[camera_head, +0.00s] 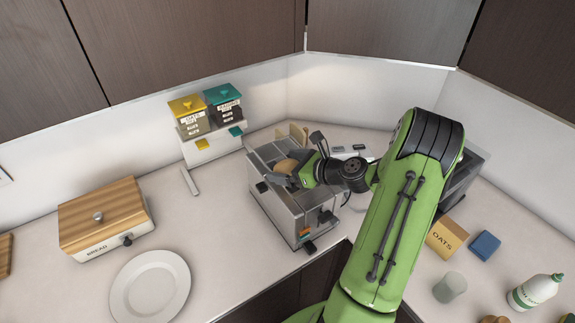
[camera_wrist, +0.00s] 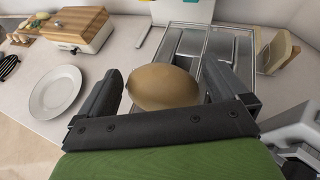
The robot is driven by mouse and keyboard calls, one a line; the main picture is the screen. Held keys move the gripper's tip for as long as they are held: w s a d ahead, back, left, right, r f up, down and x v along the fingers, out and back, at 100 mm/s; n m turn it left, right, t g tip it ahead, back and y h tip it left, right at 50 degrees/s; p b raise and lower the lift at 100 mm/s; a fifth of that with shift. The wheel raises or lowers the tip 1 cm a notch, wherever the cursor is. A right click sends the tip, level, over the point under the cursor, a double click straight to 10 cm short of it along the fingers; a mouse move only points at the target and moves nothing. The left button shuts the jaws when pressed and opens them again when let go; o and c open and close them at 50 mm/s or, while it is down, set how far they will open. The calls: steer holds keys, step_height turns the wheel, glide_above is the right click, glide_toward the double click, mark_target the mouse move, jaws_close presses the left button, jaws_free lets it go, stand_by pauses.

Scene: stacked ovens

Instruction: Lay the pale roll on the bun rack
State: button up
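The roll (camera_head: 287,166), plain tan and rounded, is over the top of the steel toaster (camera_head: 290,215). In the wrist view the roll (camera_wrist: 163,87) lies between the two fingers of my gripper (camera_wrist: 164,75), with a narrow gap showing on each side, so the gripper looks open around it. The bun rack (camera_wrist: 222,48), a wire frame on the toaster top, shows behind the roll. Whether the roll's underside touches the rack is hidden. In the head view my gripper (camera_head: 293,172) is low over the toaster, partly hiding it.
A bread box (camera_head: 105,218) and a white plate (camera_head: 150,287) stand on the left. A stand with two lidded canisters (camera_head: 208,112) is behind the toaster. Bread slices (camera_wrist: 278,54) stand beside it. An oats box (camera_head: 446,239), blue block, glass and bottle are at right.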

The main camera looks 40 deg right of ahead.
steer(key=shift+s, duration=0.1)
steer(key=v, duration=1.5)
steer(key=shift+s+r, duration=0.15)
steer(key=shift+s, duration=0.1)
steer(key=shift+w, duration=0.1)
steer(key=w+a+n+g+b, duration=0.2)
steer(key=a+n+g, duration=0.5)
steer(key=a+n, duration=0.95)
steer(key=s+a+r+n+h+b, duration=0.2)
steer(key=s+a+n, duration=0.6)
steer(key=s+n, duration=0.4)
steer(key=r+n+h, duration=0.1)
steer(key=n+h, duration=0.1)
steer(key=n, duration=0.1)
steer(key=shift+s+a, duration=0.15)
steer(key=shift+s, duration=0.15)
